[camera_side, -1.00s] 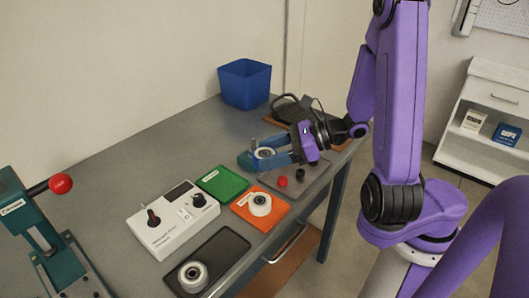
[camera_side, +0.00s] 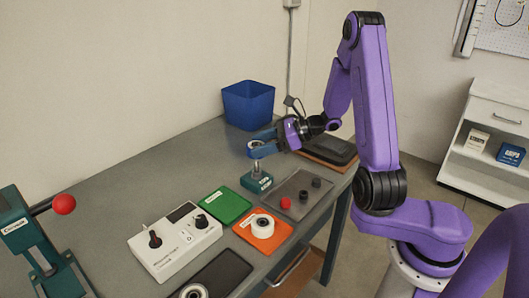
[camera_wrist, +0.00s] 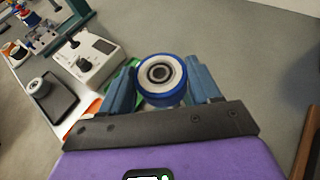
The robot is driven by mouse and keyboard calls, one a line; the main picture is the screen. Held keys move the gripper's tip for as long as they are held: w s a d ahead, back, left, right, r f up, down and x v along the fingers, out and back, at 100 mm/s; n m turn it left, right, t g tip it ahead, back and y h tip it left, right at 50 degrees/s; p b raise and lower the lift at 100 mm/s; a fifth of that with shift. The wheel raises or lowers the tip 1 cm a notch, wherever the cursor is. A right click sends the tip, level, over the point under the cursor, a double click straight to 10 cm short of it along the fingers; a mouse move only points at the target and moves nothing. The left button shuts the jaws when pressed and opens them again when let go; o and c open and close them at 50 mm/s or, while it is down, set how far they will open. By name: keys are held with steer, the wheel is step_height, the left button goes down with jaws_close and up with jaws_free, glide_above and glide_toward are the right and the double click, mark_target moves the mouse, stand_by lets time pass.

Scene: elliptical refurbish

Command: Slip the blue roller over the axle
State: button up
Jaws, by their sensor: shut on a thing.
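The blue roller (camera_wrist: 160,80), with a blue rim, pale ring and dark centre, is held between the two blue fingers of my gripper (camera_wrist: 162,90) in the wrist view. In the side view my gripper (camera_side: 260,147) is shut on it, above the teal base (camera_side: 256,183). The axle (camera_side: 256,168) stands upright from this base, and its lower part shows under the gripper. The axle's top is not clear, so I cannot tell whether the roller is around it or just above it. The wrist view does not show the axle.
A white roller (camera_side: 262,225) sits on an orange mat (camera_side: 276,244). A green mat (camera_side: 221,205) and a control box (camera_side: 174,242) lie left of it. Another roller (camera_side: 193,291) is on a black tray (camera_side: 222,272). A grey tray (camera_side: 304,190) holds small knobs. A blue bin (camera_side: 248,103) stands behind.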

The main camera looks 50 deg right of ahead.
steer(key=shift+w+d, duration=0.4)
steer(key=shift+f, duration=2.95)
steer(key=shift+f, duration=0.55)
steer(key=o, duration=0.8)
steer(key=shift+o, duration=0.2)
steer(key=v, duration=1.1)
